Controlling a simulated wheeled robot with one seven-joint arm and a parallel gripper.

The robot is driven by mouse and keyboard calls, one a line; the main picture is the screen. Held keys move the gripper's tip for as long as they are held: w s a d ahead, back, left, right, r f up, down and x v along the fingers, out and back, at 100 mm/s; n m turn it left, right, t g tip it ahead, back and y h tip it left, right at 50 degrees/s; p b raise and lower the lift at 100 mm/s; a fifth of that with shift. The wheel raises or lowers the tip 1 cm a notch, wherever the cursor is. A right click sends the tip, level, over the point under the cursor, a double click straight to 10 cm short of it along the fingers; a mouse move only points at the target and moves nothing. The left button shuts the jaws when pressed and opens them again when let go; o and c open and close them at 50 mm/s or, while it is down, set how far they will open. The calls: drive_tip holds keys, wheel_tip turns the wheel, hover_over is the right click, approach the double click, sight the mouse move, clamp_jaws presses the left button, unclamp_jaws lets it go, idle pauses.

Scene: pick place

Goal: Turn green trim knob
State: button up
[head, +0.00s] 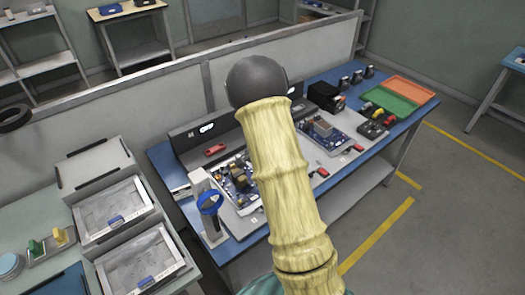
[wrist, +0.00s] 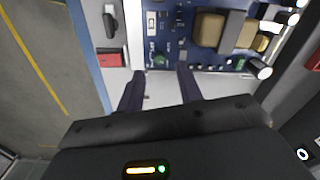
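In the wrist view a blue circuit board (wrist: 215,52) lies beyond my fingers. A small green part that looks like the trim knob (wrist: 160,60) sits near the board's close edge, just beyond and between my fingertips. My gripper (wrist: 159,74) is open, with one dark finger on each side and nothing between them. Whether the fingers touch the board is unclear. In the head view my gripper is hidden behind my arm. Two boards show there, one left (head: 238,180) and one right (head: 325,137) of my arm; the green knob is too small to make out.
Tall parts (wrist: 232,32) stand on the board. A red block (wrist: 110,60) lies left of it in the wrist view. In the head view the blue bench (head: 355,92) also bears a blue ring on a stand (head: 210,202), a black case (head: 325,97) and orange and green trays (head: 405,88).

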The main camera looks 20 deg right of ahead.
wheel_tip(320, 180, up, 13)
drive_tip(key=shift+r, duration=0.15)
idle(0.5)
drive_tip(key=s+a+r+n+t+p, duration=0.1)
drive_tip(key=s+a+r+n+p, duration=0.1)
drive_tip(key=s+a+n, duration=0.3)
drive_tip(key=s+a+r+n+t+p, duration=0.1)
drive_tip(key=s+a+r+n+p, duration=0.1)
drive_tip(key=s+n, duration=0.5)
drive_tip(key=s+a+r, duration=0.1)
drive_tip(key=s+a, duration=0.1)
drive_tip(key=s, duration=0.4)
drive_tip(key=shift+a+t, duration=0.3)
drive_tip(key=shift+a, duration=0.05)
drive_tip(key=shift+s, duration=0.1)
